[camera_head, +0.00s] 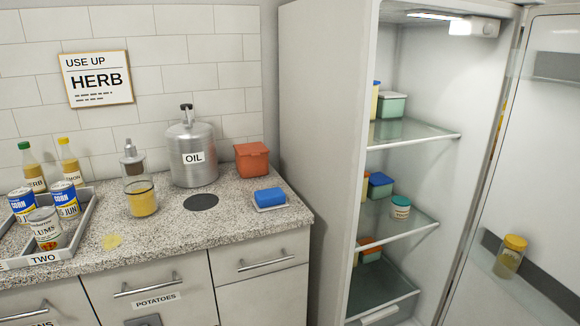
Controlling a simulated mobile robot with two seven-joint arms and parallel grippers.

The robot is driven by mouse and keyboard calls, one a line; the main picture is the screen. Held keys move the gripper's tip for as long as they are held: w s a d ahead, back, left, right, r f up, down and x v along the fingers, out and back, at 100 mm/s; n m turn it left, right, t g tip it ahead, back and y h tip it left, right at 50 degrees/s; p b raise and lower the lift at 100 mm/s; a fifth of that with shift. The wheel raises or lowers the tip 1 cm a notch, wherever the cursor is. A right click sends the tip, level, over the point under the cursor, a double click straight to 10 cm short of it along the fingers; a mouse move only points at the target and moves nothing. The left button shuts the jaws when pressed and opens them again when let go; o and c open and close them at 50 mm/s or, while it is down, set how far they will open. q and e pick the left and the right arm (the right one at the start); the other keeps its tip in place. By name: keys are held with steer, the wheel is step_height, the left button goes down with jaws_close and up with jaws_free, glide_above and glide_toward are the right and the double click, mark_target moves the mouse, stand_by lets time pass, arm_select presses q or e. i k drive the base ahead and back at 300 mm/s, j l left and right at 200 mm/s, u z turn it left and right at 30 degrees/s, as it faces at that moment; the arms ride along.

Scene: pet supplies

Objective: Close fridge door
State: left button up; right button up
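The white fridge (315,130) stands right of the counter with its interior showing. Its door (530,150) is open, swung out to the right, and runs past the right edge of the picture. A yellow-lidded jar (510,256) sits in the dark-edged door rack. Glass shelves (400,225) inside hold several tubs and jars, including a green-lidded tub (391,104) and a teal-lidded jar (400,207). The inside light is on. The door's outer side and handle are hidden. Neither of my grippers shows in the head view.
A speckled counter (250,222) with drawers is at the left. It holds an oil canister (193,155), a red tub (252,159), a blue sponge (270,196) on a dish, and a tray (85,225) of cans and bottles. The fridge opening looks clear.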

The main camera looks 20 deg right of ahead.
mark_target(531, 192)
steer(key=k+l, duration=0.1)
steer(key=l, duration=0.25)
steer(key=k+l, duration=0.1)
steer(key=l, duration=0.3)
steer(key=k+l, duration=0.15)
steer(key=l, duration=0.2)
steer(key=k+l, duration=0.1)
steer(key=l, duration=0.3)
steer(key=k+l, duration=0.1)
steer(key=l, duration=0.35)
steer(key=k+l, duration=0.1)
steer(key=l, duration=0.85)
steer(key=k+l+u, duration=0.1)
steer(key=l, duration=0.35)
steer(key=k+l, duration=0.15)
steer(key=l, duration=0.3)
steer(key=k+l, duration=0.1)
steer(key=l, duration=0.35)
steer(key=k+l, duration=0.1)
steer(key=l, duration=0.35)
steer(key=k+l, duration=0.1)
steer(key=l, duration=0.35)
steer(key=i+l+u, duration=0.4)
steer(key=l, duration=0.2)
